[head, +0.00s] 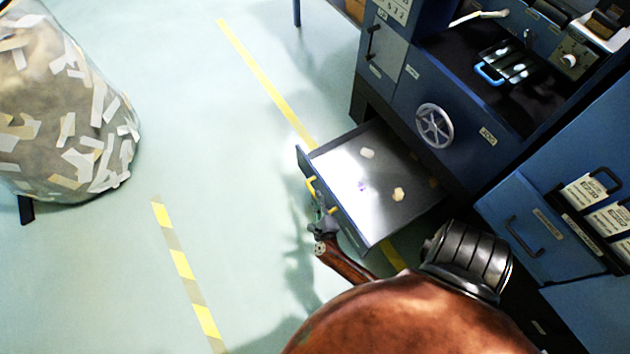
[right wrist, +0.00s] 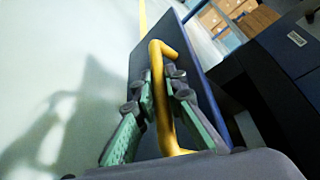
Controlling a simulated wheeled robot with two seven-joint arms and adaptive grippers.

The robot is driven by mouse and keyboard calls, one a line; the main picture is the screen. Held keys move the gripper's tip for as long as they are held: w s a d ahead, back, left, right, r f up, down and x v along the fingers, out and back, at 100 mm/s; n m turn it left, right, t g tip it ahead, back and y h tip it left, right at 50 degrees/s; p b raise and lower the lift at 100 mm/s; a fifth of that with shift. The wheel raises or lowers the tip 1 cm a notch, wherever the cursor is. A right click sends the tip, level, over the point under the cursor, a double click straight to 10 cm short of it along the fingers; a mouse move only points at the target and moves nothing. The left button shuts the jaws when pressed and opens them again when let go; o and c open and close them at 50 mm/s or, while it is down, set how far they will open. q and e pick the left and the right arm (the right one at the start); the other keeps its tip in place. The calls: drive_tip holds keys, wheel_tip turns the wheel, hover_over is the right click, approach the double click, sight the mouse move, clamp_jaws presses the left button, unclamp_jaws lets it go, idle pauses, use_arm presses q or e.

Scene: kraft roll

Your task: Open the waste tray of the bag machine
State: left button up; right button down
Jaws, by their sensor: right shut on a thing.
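The waste tray (head: 385,215) is a blue-fronted drawer at the foot of the blue bag machine (head: 455,110). It stands pulled out over the floor, and a few small scraps lie on its grey bottom. Its yellow handle (head: 311,187) is on the front panel; in the right wrist view the handle (right wrist: 158,85) runs between the fingers. My right gripper (head: 322,215) is at the tray's front, its green-padded fingers (right wrist: 155,115) shut on the handle. My arm hides the tray's near lower surroundings. My left gripper is not in view.
A clear bag of paper scraps (head: 70,110) stands at the left. A grey handwheel (head: 434,126) juts from the machine above the tray. A blue cabinet (head: 540,220) with black handles is at the right. The pale floor left of the tray is free, with yellow tape lines.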

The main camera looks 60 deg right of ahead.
drive_tip(key=shift+w+a, duration=0.1)
drive_tip(key=shift+a, duration=0.1)
drive_tip(key=c, duration=2)
unclamp_jaws()
drive_tip(key=shift+o, duration=0.2)
drive_tip(key=shift+d, duration=0.2)
